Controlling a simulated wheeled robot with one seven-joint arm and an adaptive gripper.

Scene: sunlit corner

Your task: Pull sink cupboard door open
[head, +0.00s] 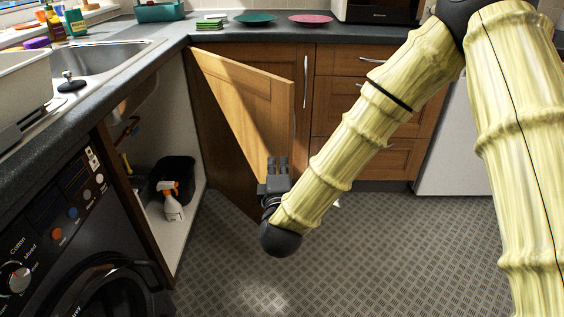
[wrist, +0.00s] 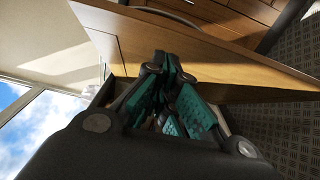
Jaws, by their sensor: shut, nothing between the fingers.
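The wooden sink cupboard door (head: 240,98) stands wide open, swung out from the cabinet under the sink, with its free edge toward me. My gripper (head: 277,166) is shut and empty, near the lower part of the door's free edge. I cannot tell if it touches the door. In the wrist view the gripper's dark fingers with green pads (wrist: 172,88) are closed together, close to the wooden door (wrist: 215,60). The open cupboard (head: 165,140) shows its inside, with a spray bottle (head: 172,203) and a black bin (head: 176,178).
A washing machine (head: 75,240) stands to the left of the cupboard, under the sink (head: 85,58). Drawers (head: 365,125) and another closed cupboard stand behind the door. Plates lie on the worktop (head: 225,32). The patterned floor (head: 350,250) is clear.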

